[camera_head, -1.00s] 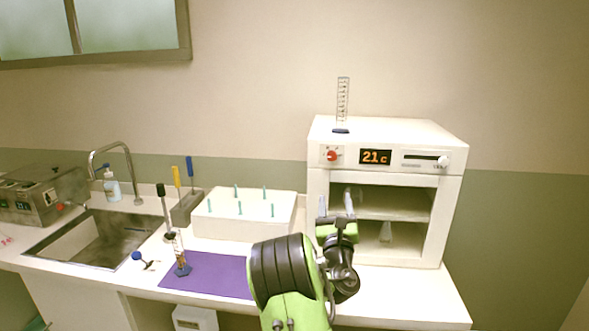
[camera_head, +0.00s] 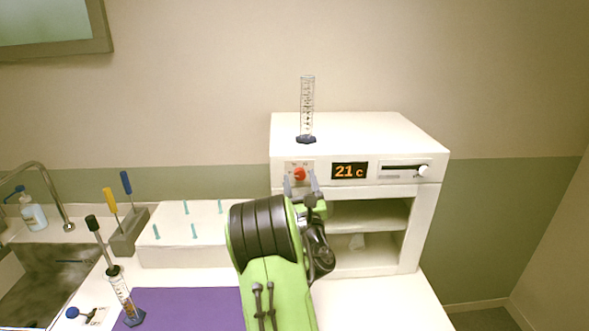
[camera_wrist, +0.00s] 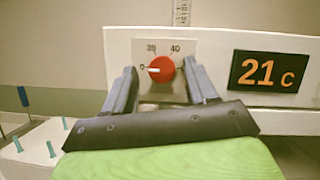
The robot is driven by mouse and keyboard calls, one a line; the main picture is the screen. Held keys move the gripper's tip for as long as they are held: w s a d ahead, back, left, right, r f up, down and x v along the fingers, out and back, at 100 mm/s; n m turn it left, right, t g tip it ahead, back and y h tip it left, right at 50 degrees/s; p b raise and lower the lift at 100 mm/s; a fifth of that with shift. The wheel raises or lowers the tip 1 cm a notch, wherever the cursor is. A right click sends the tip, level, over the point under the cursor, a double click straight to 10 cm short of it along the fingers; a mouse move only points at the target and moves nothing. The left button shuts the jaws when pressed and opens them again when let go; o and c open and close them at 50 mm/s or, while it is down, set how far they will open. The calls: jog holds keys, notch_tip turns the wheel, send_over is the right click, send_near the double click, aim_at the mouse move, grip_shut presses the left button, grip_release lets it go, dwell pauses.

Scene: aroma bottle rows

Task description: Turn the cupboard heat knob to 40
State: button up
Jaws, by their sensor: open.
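The white cupboard (camera_head: 360,229) stands on the bench, with an open shelf space below its control panel. Its red heat knob (camera_head: 299,174) is at the panel's left end. In the wrist view the knob (camera_wrist: 160,69) has a white mark pointing left, toward the 0; labels 20 and 40 stand above it. The display (camera_head: 349,171) reads 21 c. My gripper (camera_head: 300,184) is open in front of the knob. In the wrist view its two fingers (camera_wrist: 162,80) stand left and right of the knob, with gaps on both sides.
A graduated cylinder (camera_head: 307,112) stands on top of the cupboard. A slider (camera_head: 422,171) is at the panel's right. The bench's right front is clear.

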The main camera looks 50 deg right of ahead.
jog(key=shift+s+a+r, duration=0.2)
jog(key=shift+s, duration=0.15)
jog(key=shift+w+d+f, duration=0.1)
jog(key=c, duration=1.1)
jog(key=shift+o, duration=0.2)
